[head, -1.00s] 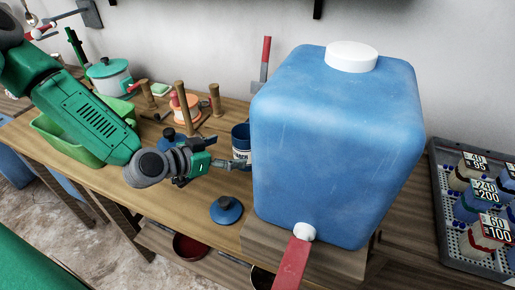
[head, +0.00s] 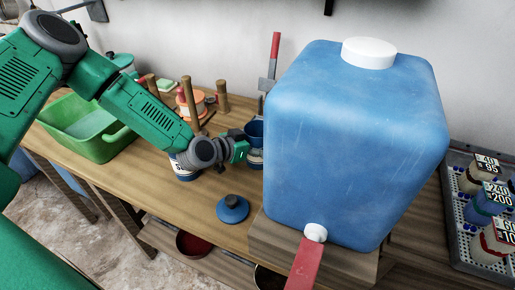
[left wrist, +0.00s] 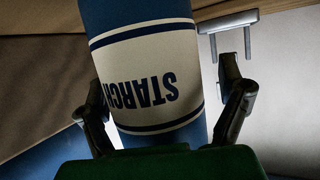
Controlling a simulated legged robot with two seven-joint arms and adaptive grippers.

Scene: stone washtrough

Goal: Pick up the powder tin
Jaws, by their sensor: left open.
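A blue tin (head: 256,131) with a white label stands upright on the bench, left of the big blue canister. My left gripper (head: 248,154) is open at the tin. In the left wrist view its fingers (left wrist: 163,85) are on either side of the tin, with a gap visible on the right. A second labelled tin (head: 185,173) stands partly hidden behind my left arm. My right gripper is not in view.
A large blue canister (head: 350,140) with a red tap handle (head: 305,262) stands close right of the tin. A round blue lid (head: 232,208) lies on the bench in front. Wooden pegs (head: 191,105) stand behind my arm. A green basin (head: 88,135) is at left, a bottle rack (head: 455,220) at right.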

